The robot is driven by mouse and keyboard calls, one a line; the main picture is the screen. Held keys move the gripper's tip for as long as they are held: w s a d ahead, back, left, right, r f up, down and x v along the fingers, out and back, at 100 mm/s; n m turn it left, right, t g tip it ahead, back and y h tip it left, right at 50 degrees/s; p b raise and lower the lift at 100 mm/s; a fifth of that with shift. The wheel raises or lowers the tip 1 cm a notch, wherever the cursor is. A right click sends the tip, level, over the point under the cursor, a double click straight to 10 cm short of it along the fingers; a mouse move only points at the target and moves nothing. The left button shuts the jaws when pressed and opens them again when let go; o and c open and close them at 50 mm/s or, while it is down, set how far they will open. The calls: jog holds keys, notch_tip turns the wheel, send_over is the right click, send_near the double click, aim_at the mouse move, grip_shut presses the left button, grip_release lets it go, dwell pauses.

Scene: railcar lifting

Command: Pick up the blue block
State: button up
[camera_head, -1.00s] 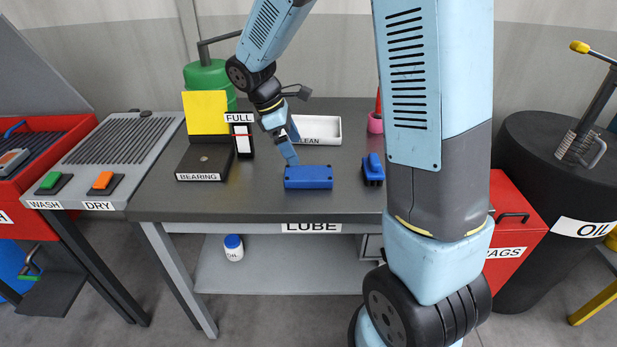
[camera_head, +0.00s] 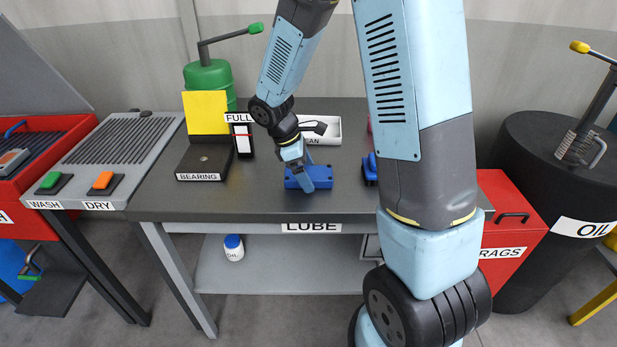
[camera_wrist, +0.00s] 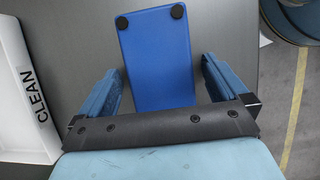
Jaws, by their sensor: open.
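The blue block (camera_head: 318,177) lies on the dark table top near its front edge, in front of the white tray. My gripper (camera_head: 305,182) is low over the block, and its fingers cover part of the block in the head view. In the wrist view the blue block (camera_wrist: 157,62) is a long slab with two black round spots at its far end. My gripper (camera_wrist: 160,85) is open there, with one finger on each side of the block's near part. Gaps show between the fingers and the block. I cannot tell the exact height of the fingertips.
The white CLEAN tray (camera_head: 325,131) stands behind the block; it also shows at left in the wrist view (camera_wrist: 22,110). A smaller blue item (camera_head: 370,170) lies right of the block, partly hidden by my arm. The BEARING box (camera_head: 205,163) stands left. Bare table lies between.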

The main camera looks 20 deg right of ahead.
jog(key=shift+c, duration=0.5)
jog(key=c, duration=1)
jog(key=shift+c, duration=0.5)
jog(key=shift+r, duration=0.15)
